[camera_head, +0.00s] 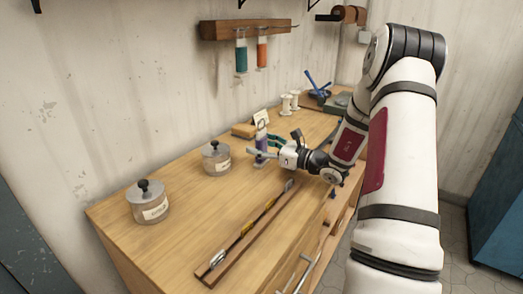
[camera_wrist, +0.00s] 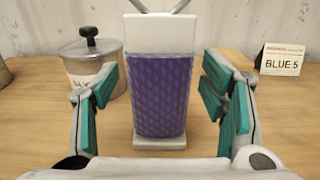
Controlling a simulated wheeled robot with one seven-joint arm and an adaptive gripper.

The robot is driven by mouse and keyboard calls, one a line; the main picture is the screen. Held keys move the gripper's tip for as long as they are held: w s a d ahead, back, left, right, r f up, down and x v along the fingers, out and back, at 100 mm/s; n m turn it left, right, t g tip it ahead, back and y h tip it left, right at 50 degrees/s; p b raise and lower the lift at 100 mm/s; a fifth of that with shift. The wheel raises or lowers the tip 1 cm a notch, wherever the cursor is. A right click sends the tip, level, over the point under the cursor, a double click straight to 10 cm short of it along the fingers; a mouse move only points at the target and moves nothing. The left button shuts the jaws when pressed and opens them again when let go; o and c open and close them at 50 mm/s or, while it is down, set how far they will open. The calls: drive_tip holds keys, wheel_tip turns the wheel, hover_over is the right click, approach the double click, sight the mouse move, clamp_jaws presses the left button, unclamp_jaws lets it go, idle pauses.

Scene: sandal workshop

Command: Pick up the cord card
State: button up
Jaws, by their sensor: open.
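The cord card (camera_wrist: 160,95) is a white card wound with purple cord, standing upright on a white foot on the bench. In the head view the cord card (camera_head: 261,141) is at the bench's middle, partly hidden by my gripper (camera_head: 263,146). In the wrist view my gripper (camera_wrist: 159,88) is open, with one teal-padded finger on each side of the card. Gaps show between both fingers and the card. How far the fingertips reach past the card in depth is hard to tell.
The wooden bench (camera_head: 180,240) holds two lidded jars (camera_head: 149,203) (camera_head: 216,160) at left and a long wooden tool rest (camera_head: 250,236) in front. A "BLUE 5" sign (camera_wrist: 282,59) stands behind right. White spools (camera_head: 286,103) stand farther back. Teal and orange cards (camera_head: 241,57) (camera_head: 262,52) hang on the wall rack.

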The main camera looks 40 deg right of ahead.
drive_tip(key=c, duration=1.3)
drive_tip(key=shift+r, duration=0.15)
wheel_tip(320, 180, up, 10)
drive_tip(key=shift+f+p, duration=0.1)
drive_tip(key=shift+p, duration=0.35)
